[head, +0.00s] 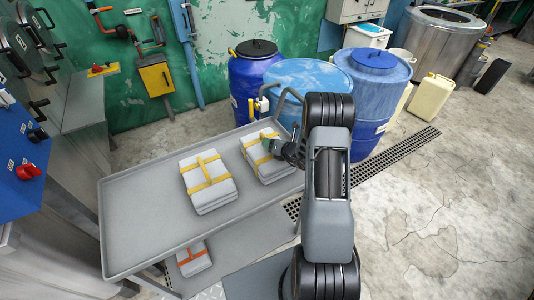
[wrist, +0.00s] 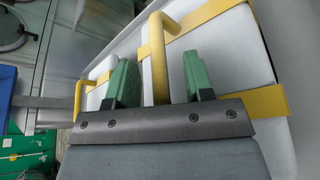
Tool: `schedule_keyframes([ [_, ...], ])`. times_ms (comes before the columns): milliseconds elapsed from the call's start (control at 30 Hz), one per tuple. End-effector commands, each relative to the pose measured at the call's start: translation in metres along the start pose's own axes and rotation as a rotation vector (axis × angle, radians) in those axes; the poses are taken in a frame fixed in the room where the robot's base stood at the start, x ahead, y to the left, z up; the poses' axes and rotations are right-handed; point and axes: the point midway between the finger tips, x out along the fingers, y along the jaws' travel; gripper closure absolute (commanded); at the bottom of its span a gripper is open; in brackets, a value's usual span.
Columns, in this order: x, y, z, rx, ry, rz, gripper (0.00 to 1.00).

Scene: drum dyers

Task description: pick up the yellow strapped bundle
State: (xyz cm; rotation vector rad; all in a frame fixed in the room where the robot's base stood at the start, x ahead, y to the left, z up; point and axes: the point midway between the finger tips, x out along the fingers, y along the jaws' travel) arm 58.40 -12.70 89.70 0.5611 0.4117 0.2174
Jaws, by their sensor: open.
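Two white bundles with yellow straps lie on the grey cart top. My gripper (head: 270,144) is at the right bundle (head: 271,172), over its top strap. The left bundle (head: 209,187) lies beside it, clear of the gripper. In the wrist view, my gripper (wrist: 160,75) is open, with its green fingers on either side of the raised yellow handle (wrist: 157,55) of a white bundle (wrist: 225,55). A gap shows between the handle and each finger. Part of another white, yellow-strapped piece shows at the left of the wrist view, partly hidden behind a finger.
The grey cart (head: 140,235) has a raised rim and free room at its left end. An orange-strapped bundle (head: 194,260) lies on its lower shelf. Blue drums (head: 378,100) stand behind the cart. A blue machine with a red knob (head: 28,171) is at left.

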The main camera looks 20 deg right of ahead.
Motion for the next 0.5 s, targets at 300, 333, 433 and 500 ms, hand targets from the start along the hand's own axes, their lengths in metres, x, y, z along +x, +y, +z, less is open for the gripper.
schedule_keyframes([
  [300,0.0091,-0.0005,-0.0006,0.000,0.000,-0.001,0.52],
  [333,0.0090,-0.0005,-0.0006,0.000,0.001,-0.001,0.52],
  [433,0.0089,-0.0004,-0.0006,0.000,0.001,-0.001,0.59],
  [500,0.0089,-0.0004,-0.0005,0.000,0.001,-0.001,0.66],
])
